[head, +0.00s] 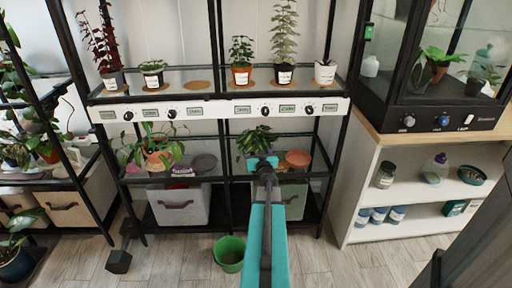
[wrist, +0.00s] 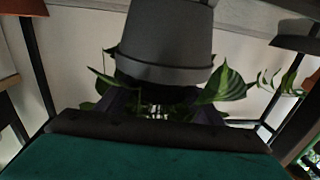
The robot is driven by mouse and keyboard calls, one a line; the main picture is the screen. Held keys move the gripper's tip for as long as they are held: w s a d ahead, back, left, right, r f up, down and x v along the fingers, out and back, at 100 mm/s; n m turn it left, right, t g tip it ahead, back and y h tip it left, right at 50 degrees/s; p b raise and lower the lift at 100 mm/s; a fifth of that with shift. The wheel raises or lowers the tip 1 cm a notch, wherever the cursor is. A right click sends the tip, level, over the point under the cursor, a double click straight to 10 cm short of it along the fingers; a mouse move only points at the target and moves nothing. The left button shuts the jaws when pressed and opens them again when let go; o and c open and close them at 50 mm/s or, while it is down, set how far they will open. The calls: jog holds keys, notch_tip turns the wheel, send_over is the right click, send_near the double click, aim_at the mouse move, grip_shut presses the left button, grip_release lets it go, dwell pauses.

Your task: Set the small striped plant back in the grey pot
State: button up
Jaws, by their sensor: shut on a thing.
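The small striped plant (head: 256,139) shows as a leafy clump just above my gripper (head: 265,163) at the middle shelf in the head view. In the wrist view, which looks upside down, its striped leaves (wrist: 228,86) spread at the rim of the grey pot (wrist: 166,35). My gripper (wrist: 160,106) is shut on the plant there, its dark fingers either side of the stems. The pot is mostly hidden behind my gripper in the head view. Whether the plant's base is inside the pot or just above it I cannot tell.
A grey bowl (head: 205,162) and a trailing plant in a terracotta pot (head: 158,160) stand left. A green bucket (head: 229,253) is on the floor.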

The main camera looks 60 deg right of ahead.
jog(key=shift+f, duration=0.3)
jog(key=o, duration=1.2)
jog(key=shift+c, duration=0.2)
jog(key=shift+r, duration=0.15)
jog(key=shift+r, duration=0.2)
jog(key=p+v, duration=0.5)
jog(key=v, duration=0.7)
jog(key=shift+s, duration=0.1)
